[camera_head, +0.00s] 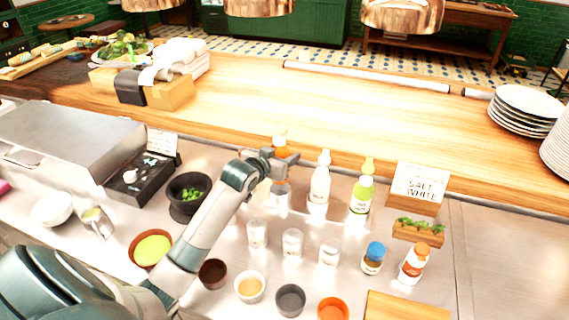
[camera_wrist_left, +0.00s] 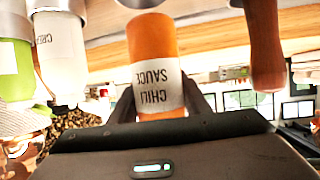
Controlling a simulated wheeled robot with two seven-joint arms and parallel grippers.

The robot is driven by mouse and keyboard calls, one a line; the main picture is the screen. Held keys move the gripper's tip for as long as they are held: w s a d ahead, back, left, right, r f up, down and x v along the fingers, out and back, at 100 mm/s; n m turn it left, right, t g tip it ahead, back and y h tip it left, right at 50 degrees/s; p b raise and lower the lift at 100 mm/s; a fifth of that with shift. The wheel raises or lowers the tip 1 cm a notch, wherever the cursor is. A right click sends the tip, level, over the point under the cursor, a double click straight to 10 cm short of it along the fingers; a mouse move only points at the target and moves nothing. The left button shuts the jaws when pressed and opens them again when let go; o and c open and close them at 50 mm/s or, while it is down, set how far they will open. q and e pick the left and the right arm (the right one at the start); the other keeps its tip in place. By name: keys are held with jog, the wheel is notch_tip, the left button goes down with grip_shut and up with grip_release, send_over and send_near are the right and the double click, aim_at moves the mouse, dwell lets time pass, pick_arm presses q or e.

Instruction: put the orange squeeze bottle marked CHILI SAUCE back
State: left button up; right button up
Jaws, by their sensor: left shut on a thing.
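The orange squeeze bottle marked CHILI SAUCE (camera_wrist_left: 158,45) is between the fingers of my left gripper (camera_wrist_left: 160,108) in the left wrist view, its label upside down there. In the head view the bottle's orange upper part and pale cap (camera_head: 280,142) show just behind my left gripper (camera_head: 278,162), which is shut on it. The gripper hides its middle, and I cannot tell whether its base touches the counter. To its right stand a white squeeze bottle (camera_head: 320,183) and a green one (camera_head: 362,190), both upright. My right gripper is not in view.
A SALT WHITE card (camera_head: 420,184) and a small herb planter (camera_head: 418,234) stand farther right. Several glasses, including one (camera_head: 257,234), and small bowls fill the front. A blue-capped jar (camera_head: 373,258) and an orange-capped bottle (camera_head: 414,263) stand front right. The wooden ledge (camera_head: 350,115) behind is mostly clear.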

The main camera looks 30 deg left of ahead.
pick_arm(q)
notch_tip(320, 180, down, 3)
jog(key=shift+r+p, duration=0.1)
jog(key=shift+p, duration=0.35)
jog(key=shift+f, duration=0.2)
jog(key=shift+f, duration=0.65)
jog(key=o, duration=0.8)
jog(key=shift+r, duration=0.55)
jog(key=shift+b+v, duration=1.5)
jog(key=shift+v, duration=4.6)
